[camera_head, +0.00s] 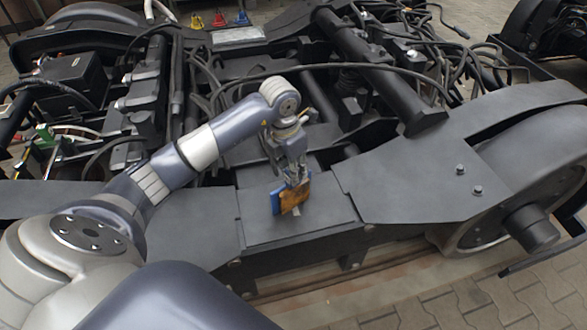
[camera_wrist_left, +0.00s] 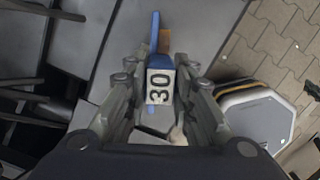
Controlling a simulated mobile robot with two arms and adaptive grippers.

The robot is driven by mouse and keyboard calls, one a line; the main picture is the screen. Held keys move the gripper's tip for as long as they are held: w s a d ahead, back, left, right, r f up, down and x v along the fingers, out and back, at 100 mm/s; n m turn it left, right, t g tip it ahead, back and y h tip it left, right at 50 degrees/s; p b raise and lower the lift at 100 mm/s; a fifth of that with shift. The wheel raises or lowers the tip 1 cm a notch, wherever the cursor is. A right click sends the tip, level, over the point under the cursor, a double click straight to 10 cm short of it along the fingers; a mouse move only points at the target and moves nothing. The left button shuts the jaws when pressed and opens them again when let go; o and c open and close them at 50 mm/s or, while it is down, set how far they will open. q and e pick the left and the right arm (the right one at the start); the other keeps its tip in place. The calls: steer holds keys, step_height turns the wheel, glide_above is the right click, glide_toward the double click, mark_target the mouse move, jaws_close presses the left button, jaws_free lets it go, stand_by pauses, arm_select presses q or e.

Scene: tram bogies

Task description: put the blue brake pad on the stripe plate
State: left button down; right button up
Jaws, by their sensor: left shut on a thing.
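The blue brake pad (camera_head: 276,202) has a brown-orange face and is upright in my left gripper (camera_head: 291,180). In the left wrist view the blue pad (camera_wrist_left: 155,25) bears a white label with "30" and sits between both fingers of the left gripper (camera_wrist_left: 160,95). The gripper is shut on it. Below the pad is a flat dark plate (camera_head: 325,205) on the bogie frame. A small pale mark, possibly a stripe, shows by the pad's lower edge; most of it is hidden. I cannot tell whether the pad touches the plate. My right gripper is not in view.
A dark sloping cover (camera_head: 410,185) rises right of the plate, beside a wheel (camera_head: 520,215). Cables and pipes crowd behind the arm. Small red, yellow and blue items (camera_head: 219,20) stand at the back near a silvery plate (camera_head: 238,35). Paving (camera_head: 450,305) lies in front.

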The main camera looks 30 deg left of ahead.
arm_select(q)
steer(key=shift+r, duration=0.1)
steer(key=c, duration=1.6)
jaws_free()
steer(key=shift+c, duration=0.2)
steer(key=shift+o, duration=1.4)
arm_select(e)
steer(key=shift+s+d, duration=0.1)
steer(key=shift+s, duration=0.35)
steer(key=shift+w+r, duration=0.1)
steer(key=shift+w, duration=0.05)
